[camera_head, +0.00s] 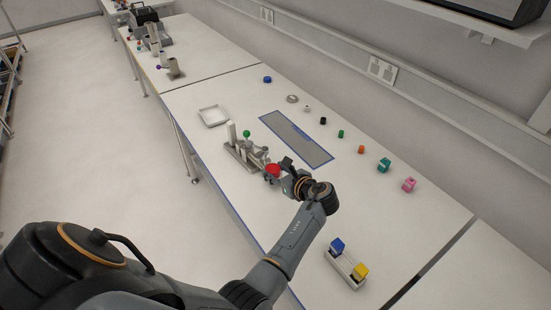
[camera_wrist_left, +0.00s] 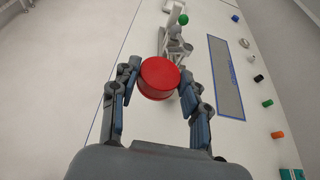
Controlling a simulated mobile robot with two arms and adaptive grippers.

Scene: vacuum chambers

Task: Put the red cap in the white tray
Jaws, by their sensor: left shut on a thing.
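The red cap (camera_head: 272,170) is a short round disc. It also shows in the left wrist view (camera_wrist_left: 159,78), between the two fingers. My left gripper (camera_head: 279,172) is shut on the cap, at the near end of a grey fixture (camera_head: 243,158) with upright posts and a green ball. Whether the cap touches the fixture I cannot tell. The white tray (camera_head: 212,116) is a shallow, empty square tray on the table, beyond the fixture and to its left. My right gripper is not in view.
A grey blue-edged mat (camera_head: 296,138) lies right of the fixture. Several small coloured parts line the table's wall side, including a teal one (camera_head: 384,165) and a pink one (camera_head: 408,184). A holder with blue and yellow blocks (camera_head: 347,267) stands nearer. Table between fixture and tray looks clear.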

